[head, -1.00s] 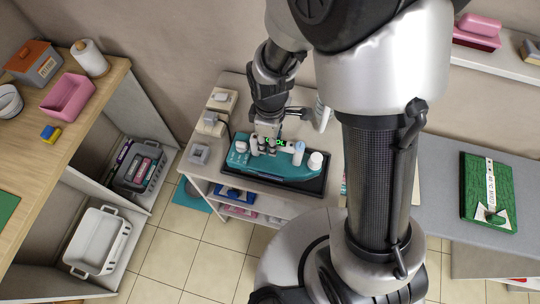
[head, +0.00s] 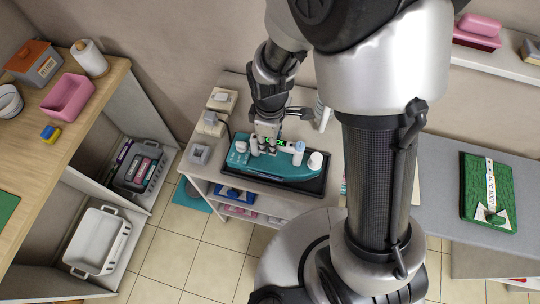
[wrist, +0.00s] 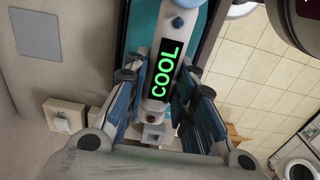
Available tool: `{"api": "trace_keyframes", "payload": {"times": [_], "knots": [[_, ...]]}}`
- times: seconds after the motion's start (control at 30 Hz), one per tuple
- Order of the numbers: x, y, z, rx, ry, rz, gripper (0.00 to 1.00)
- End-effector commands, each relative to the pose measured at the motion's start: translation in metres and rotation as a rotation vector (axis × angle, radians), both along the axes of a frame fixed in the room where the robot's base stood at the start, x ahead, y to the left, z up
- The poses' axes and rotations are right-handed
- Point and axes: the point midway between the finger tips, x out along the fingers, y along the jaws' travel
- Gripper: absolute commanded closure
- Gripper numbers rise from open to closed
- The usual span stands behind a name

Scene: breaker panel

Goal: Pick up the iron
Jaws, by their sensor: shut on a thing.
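The iron (head: 283,168) is teal with a white handle and a green "COOL" display. It rests in a dark tray (head: 318,185) on the small table in the head view. In the wrist view its white handle and display (wrist: 163,69) run between my fingers. My gripper (head: 266,148) comes down from above onto the handle, left of the iron's middle. In the wrist view my gripper (wrist: 160,85) has a finger on each side of the handle and is shut on it. The iron's underside is hidden.
Wall sockets (head: 221,100) with a plug and cord are behind the table's left end. A grey switch plate (head: 200,153) is at its left edge. Shelves with items lie below. My arm column blocks the right side. A grey counter (head: 440,215) is at right.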

Motion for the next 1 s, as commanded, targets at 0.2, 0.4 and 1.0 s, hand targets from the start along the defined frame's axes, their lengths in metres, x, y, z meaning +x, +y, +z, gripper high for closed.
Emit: {"api": "trace_keyframes", "payload": {"times": [0.2,0.4,1.0], "knots": [[0.001,0.000,0.001,0.001,-0.004,0.000,1.00],[0.002,0.001,0.013,0.002,-0.006,0.000,1.00],[0.002,0.001,0.149,0.003,-0.010,0.000,1.00]]}}
